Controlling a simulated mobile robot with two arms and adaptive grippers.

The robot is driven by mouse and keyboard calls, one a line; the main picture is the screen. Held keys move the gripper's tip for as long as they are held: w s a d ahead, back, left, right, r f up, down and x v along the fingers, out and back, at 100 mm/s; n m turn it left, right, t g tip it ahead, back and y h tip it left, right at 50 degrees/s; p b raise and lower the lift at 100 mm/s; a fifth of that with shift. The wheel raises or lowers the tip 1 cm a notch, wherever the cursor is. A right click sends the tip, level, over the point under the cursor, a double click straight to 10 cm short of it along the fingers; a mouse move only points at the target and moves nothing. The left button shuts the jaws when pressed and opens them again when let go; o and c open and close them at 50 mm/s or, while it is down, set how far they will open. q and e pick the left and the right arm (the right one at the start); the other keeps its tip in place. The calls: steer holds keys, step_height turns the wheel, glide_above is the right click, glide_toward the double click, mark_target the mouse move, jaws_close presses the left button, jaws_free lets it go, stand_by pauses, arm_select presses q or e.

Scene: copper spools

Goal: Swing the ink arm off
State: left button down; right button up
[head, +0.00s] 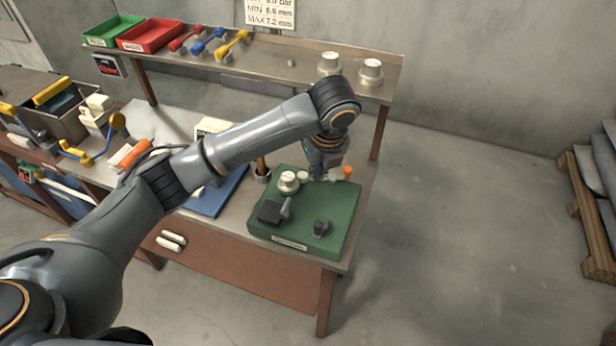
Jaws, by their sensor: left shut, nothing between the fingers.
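A green base plate (338,246) with a label on its front edge lies on the bench. On it stand a pale spool-like part (288,183), a black block (269,212) with a grey piece beside it, and a dark knob (321,228). A small orange knob (348,171) shows at the back right of the plate; it may be the end of the ink arm, whose bar is small and partly hidden. My left gripper (322,177) is shut and empty, pointing down just left of the orange knob. I cannot tell if they touch. My right gripper is out of view.
A raised shelf (300,61) behind holds a green bin (112,31), a red bin (152,35), coloured hand tools and two pale spools. A blue mat (205,203) lies left of the plate. Floor right of the bench is clear up to a pallet (585,205).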

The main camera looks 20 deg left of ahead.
arm_select(q)
steer(key=p+x, duration=0.2)
steer(key=x, duration=0.7)
steer(key=w+a+p, duration=0.1)
steer(key=w+a+f+p, duration=0.1)
steer(key=w, duration=0.1)
steer(key=shift+a, duration=0.15)
steer(key=shift+w+a, duration=0.15)
steer(key=shift+w, duration=0.1)
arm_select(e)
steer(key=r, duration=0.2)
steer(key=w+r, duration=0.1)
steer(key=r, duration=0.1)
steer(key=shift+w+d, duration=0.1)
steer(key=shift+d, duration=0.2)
